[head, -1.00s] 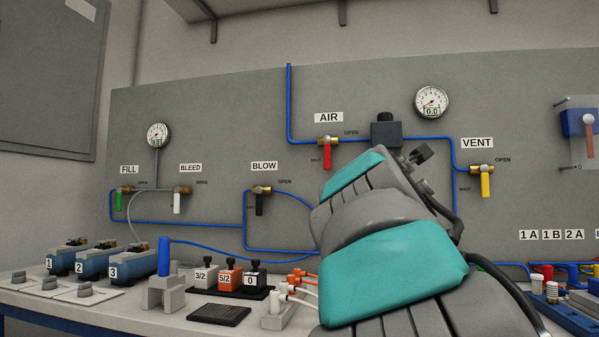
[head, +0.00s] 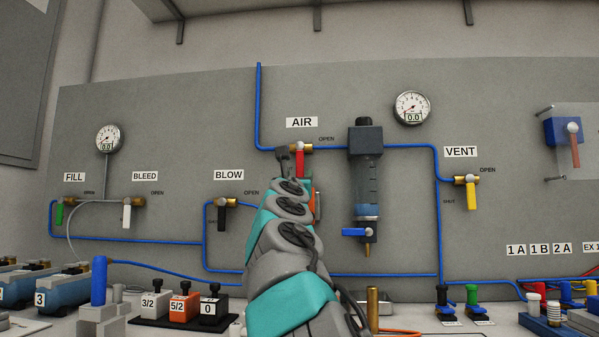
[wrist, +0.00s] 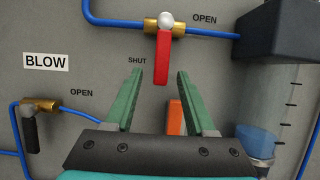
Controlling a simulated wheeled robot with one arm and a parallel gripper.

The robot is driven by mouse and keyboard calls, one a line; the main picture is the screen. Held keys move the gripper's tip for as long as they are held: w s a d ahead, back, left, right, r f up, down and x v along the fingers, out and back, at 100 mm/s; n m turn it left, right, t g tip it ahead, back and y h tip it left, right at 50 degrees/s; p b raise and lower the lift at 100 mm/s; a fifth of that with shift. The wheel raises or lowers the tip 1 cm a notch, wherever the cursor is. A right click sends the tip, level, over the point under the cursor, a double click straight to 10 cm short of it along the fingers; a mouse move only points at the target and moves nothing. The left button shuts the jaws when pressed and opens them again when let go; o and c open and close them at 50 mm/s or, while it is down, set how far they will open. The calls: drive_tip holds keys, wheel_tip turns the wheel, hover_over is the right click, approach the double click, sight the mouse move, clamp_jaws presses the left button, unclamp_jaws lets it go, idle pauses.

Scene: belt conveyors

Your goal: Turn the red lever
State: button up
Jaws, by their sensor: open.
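The red lever (wrist: 162,60) hangs straight down from its brass valve on the blue pipe, under the AIR label (head: 302,122), in the wrist view. It points at neither OPEN on its right; the SHUT mark is at its lower left. In the head view the red lever (head: 300,163) is partly hidden by my arm. My gripper (wrist: 162,85) is open and empty in the wrist view. Its two green fingers point up toward the lever, and the lever's lower end shows between the fingertips. I cannot tell whether the fingers reach its depth.
A filter unit (head: 366,180) with a blue tap stands right of the lever. The BLOW valve's black lever (wrist: 30,135) is at the lower left. An orange part (wrist: 175,117) shows between the fingers, behind them. The yellow VENT lever (head: 471,196) is farther right.

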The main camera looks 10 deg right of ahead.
sight(300, 173)
drive_tip(key=shift+w+d, duration=0.25)
drive_tip(key=shift+w, duration=0.25)
drive_tip(key=shift+w+r, duration=0.25)
drive_tip(key=shift+w+d+r+p, duration=0.2)
drive_tip(key=shift+w+p, duration=0.15)
drive_tip(key=shift+w, duration=0.2)
drive_tip(key=shift+w+r, duration=0.1)
drive_tip(key=shift+w, duration=0.05)
drive_tip(key=shift+w+d, duration=0.2)
drive_tip(key=shift+w, duration=0.05)
clamp_jaws()
idle(0.5)
